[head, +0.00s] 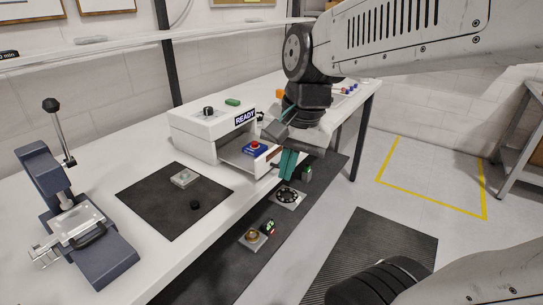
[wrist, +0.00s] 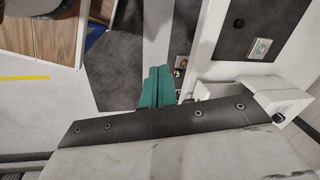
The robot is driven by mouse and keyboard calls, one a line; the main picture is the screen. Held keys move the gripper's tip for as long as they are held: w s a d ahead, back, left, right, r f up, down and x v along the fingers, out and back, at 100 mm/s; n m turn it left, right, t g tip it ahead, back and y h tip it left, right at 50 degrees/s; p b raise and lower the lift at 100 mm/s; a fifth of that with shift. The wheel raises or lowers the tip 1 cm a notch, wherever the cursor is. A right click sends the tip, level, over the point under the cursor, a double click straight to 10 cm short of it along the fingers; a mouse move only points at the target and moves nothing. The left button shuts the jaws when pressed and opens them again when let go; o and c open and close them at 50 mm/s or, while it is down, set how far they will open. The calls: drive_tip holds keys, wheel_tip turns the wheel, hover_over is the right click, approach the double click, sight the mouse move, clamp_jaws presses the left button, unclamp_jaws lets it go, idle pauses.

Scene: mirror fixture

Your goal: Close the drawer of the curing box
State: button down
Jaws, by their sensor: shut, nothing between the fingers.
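The white curing box (head: 205,130) stands on the table in the head view, with a "READY" label on its upper edge. Its drawer (head: 236,160) looks pulled out toward the front edge of the table. A blue block with a red button (head: 254,149) shows at the drawer. My gripper (head: 287,164) has teal fingers, shut and empty, pointing down just right of the drawer's front end. Whether they touch the drawer cannot be told. The gripper (wrist: 157,86) also shows in the wrist view, left of a white part whose identity is unclear. The arm hides part of the drawer's right side.
A black mat (head: 150,205) with a grey block (head: 185,178) lies left of the box. A lever press (head: 75,220) stands at the far left. Open floor lies to the right.

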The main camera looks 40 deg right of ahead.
sight(280, 153)
drive_tip(key=w+d+f+m+t, duration=0.1)
drive_tip(key=w+d+f+m, duration=0.1)
drive_tip(key=w+d+m, duration=0.7)
drive_tip(key=w+d+f+m+t, duration=0.1)
drive_tip(key=w+d+m, duration=0.3)
drive_tip(key=d+m, duration=0.55)
drive_tip(key=w+a+f+m, duration=0.1)
drive_tip(key=w+f, duration=0.1)
drive_tip(key=f, duration=0.1)
drive_tip(key=w+a+f+m, duration=0.1)
drive_tip(key=f, duration=0.2)
drive_tip(key=w+a+f+m, duration=0.1)
drive_tip(key=w+a+f, duration=0.1)
drive_tip(key=f, duration=0.1)
drive_tip(key=shift+w+a+f+y, duration=0.1)
drive_tip(key=shift+w+f+y, duration=0.15)
drive_tip(key=shift+w+y, duration=0.1)
drive_tip(key=shift+w+a, duration=0.25)
drive_tip(key=shift+w, duration=0.45)
drive_tip(key=shift+w, duration=0.1)
